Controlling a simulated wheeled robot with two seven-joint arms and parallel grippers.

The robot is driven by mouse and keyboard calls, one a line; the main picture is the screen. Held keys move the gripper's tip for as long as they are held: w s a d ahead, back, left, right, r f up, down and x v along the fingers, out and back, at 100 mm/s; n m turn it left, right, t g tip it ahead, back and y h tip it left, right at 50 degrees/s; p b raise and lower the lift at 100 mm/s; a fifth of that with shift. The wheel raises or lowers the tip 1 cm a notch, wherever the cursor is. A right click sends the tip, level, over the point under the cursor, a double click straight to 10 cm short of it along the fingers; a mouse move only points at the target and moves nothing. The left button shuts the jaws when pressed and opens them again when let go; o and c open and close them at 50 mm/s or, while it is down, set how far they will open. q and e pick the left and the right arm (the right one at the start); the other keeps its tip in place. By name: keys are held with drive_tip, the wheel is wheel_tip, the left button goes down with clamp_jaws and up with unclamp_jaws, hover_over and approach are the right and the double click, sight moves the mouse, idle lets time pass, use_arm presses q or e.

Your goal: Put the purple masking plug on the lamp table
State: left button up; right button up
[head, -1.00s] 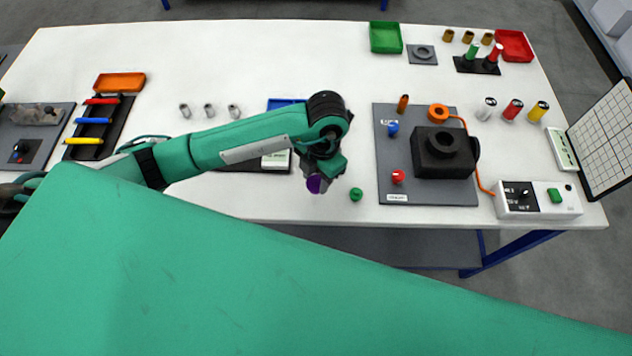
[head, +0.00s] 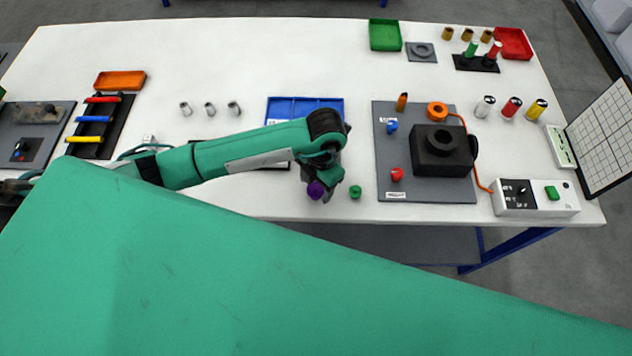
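The purple masking plug (head: 315,190) shows as a small round knob near the front edge of the white table (head: 300,208). My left gripper (head: 320,188) is right at the plug, pointing down, with dark finger parts beside it. I cannot tell whether the fingers grip the plug or stand apart around it, nor whether its underside touches the table. A green plug (head: 355,191) stands close to its right. My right gripper is not in view.
A grey mat (head: 425,190) right of the gripper carries a black lamp-like box (head: 442,165), a red plug (head: 397,174) and a blue plug (head: 392,127). A blue tray (head: 305,104) lies behind my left arm. A white control box (head: 537,204) is at the right.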

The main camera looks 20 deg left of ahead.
use_arm(q)
drive_tip(key=shift+r, duration=0.3)
wheel_tip(320, 180, up, 12)
drive_tip(key=w+b, duration=0.1)
drive_tip(key=b, duration=0.2)
drive_tip(key=shift+w+d+f, duration=0.2)
drive_tip(key=shift+w+d, duration=0.15)
drive_tip(key=shift+d, duration=0.05)
